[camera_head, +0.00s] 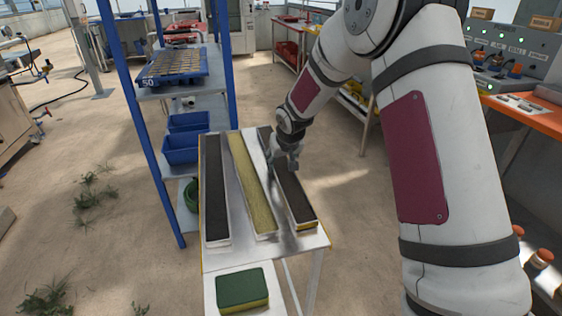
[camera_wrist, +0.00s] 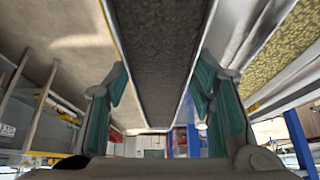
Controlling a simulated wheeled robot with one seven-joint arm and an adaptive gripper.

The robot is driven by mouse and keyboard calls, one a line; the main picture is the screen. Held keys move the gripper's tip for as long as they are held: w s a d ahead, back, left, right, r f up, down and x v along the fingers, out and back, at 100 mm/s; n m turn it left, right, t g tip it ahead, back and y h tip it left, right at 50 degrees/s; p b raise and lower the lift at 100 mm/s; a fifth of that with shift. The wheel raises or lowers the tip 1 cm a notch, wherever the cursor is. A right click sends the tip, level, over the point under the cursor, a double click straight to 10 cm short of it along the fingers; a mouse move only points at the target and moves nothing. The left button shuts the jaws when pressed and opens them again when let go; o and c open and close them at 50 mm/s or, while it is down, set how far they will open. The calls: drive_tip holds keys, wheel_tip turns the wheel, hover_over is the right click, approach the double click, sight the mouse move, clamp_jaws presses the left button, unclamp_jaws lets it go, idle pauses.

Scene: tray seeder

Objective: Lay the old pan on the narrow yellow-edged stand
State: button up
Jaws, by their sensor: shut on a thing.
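My gripper (camera_head: 286,163) is shut on a long narrow pan (camera_head: 298,203) of dark soil, about midway along its length. This pan is at the right side of a narrow light-topped stand (camera_head: 314,240) with yellow on its edge. In the wrist view the teal fingers sit on either side of the dark pan (camera_wrist: 158,45). Another dark pan (camera_head: 215,190) lies at the stand's left, and a pan with yellowish filling (camera_head: 250,185) lies in the middle. I cannot tell which is the old pan, or whether the held pan touches the stand.
A green and yellow sponge (camera_head: 242,288) lies on a lower white surface in front. A blue-posted shelf (camera_head: 150,130) with blue bins and a blue tray (camera_head: 172,68) stands close at the left. An orange-edged bench (camera_head: 535,115) is at the right. Sandy floor is open between.

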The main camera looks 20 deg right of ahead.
drive_tip(key=shift+s, duration=0.2)
idle(0.4)
drive_tip(key=shift+f+b, duration=0.25)
drive_tip(key=shift+b, duration=0.05)
drive_tip(key=o, duration=1.2)
drive_tip(key=shift+o, duration=0.2)
drive_tip(key=v, duration=1.2)
drive_tip(key=s+d+r+g+h, duration=0.1)
drive_tip(key=s+r, duration=0.3)
drive_tip(key=s, duration=0.6)
drive_tip(key=s+d+r+g, duration=0.1)
drive_tip(key=s+r, duration=0.4)
drive_tip(key=s, duration=0.6)
drive_tip(key=s+a+g, duration=0.1)
drive_tip(key=s+g, duration=0.2)
drive_tip(key=s, duration=2.2)
wheel_tip(320, 180, up, 20)
drive_tip(key=t+y+p, duration=0.1)
drive_tip(key=t+p, duration=0.2)
drive_tip(key=p, duration=1.7)
drive_tip(key=shift+a+r, duration=0.2)
drive_tip(key=shift+a, duration=0.15)
drive_tip(key=shift+w, duration=0.15)
